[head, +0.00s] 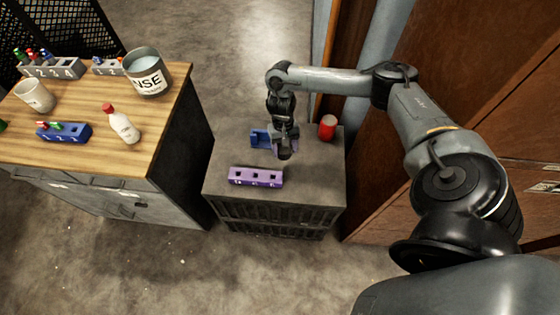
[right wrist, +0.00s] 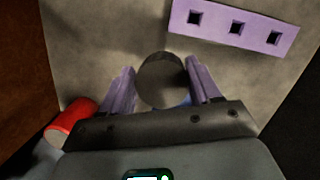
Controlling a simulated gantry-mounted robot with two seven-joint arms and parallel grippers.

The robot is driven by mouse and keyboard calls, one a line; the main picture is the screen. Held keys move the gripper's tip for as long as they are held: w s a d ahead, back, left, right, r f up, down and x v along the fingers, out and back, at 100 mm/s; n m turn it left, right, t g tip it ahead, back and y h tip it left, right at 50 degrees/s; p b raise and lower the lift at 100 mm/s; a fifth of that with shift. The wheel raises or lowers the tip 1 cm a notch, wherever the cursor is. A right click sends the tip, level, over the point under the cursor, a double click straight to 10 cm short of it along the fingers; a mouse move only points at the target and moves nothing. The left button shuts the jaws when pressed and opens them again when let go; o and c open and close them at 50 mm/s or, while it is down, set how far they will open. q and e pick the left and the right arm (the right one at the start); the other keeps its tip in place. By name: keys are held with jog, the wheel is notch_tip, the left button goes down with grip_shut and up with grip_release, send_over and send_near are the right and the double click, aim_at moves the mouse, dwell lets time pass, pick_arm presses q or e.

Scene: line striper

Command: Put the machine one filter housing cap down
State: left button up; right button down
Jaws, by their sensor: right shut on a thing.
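My right gripper (head: 285,151) is over the top of the grey cabinet (head: 315,180). In the right wrist view its two purple fingers (right wrist: 160,76) are shut on a dark round cap (right wrist: 162,82), which looks like the filter housing cap. In the head view the cap is mostly hidden by the gripper, and I cannot tell whether it touches the cabinet top. A blue holder (head: 259,138) stands just left of the gripper, partly hidden. My left gripper is not in view.
A purple rack with three square holes (head: 256,178) lies in front of the gripper. A red cylinder (head: 328,127) stands to its right. At left, a wooden bench (head: 80,155) holds a white bottle (head: 124,126), a labelled can (head: 147,75) and a blue rack (head: 64,133).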

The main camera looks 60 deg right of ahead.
notch_tip(320, 180, down, 8)
jog(key=b, duration=0.4)
jog(key=shift+s+d, duration=0.1)
jog(key=shift+c, duration=1.1)
grip_release()
jog(key=shift+r, duration=0.1)
